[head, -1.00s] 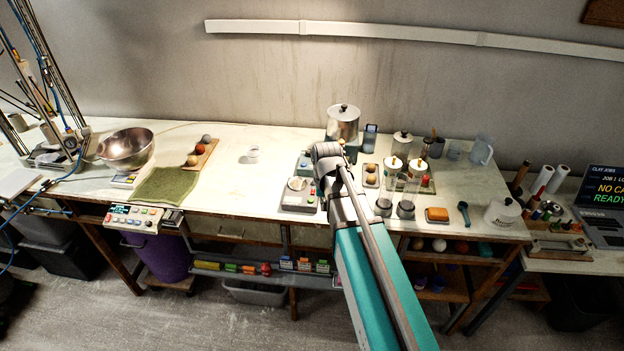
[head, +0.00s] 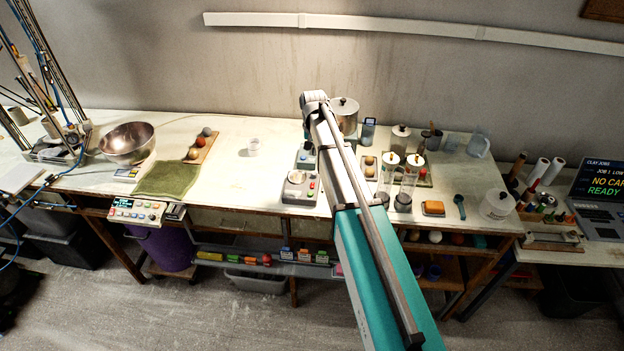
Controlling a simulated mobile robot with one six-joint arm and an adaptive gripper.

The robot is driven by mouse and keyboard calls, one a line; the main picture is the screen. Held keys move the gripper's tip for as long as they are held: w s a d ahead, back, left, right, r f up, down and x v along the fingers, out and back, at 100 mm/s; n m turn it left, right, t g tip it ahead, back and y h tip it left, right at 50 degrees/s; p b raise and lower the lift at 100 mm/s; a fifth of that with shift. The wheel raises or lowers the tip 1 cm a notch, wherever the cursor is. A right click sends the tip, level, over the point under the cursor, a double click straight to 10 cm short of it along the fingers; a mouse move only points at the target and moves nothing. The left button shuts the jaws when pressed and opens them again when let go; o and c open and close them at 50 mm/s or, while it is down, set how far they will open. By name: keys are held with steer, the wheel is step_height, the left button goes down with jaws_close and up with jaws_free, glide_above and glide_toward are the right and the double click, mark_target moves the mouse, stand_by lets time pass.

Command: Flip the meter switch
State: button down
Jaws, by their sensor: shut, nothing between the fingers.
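My arm reaches in from the lower right, and its top joint stands in front of the back wall, above the workbench. A small upright device with a screen (head: 369,131) stands beside the metal pot. I cannot tell which of these is the meter, and no switch position is readable.
The metal pot (head: 344,114) and clear cylinders (head: 409,180) stand close to my arm's right. The bench between cup and front edge is clear.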

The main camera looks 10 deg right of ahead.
mark_target(313, 184)
steer(key=shift+f, duration=0.2)
step_height(313, 184, down, 14)
steer(key=b, duration=1.4)
steer(key=shift+r, duration=0.2)
steer(key=shift+f, duration=0.1)
stand_by(0.3)
steer(key=shift+f+b, duration=0.2)
steer(key=shift+b, duration=0.1)
steer(key=shift+r, duration=0.15)
steer(key=shift+s, duration=0.3)
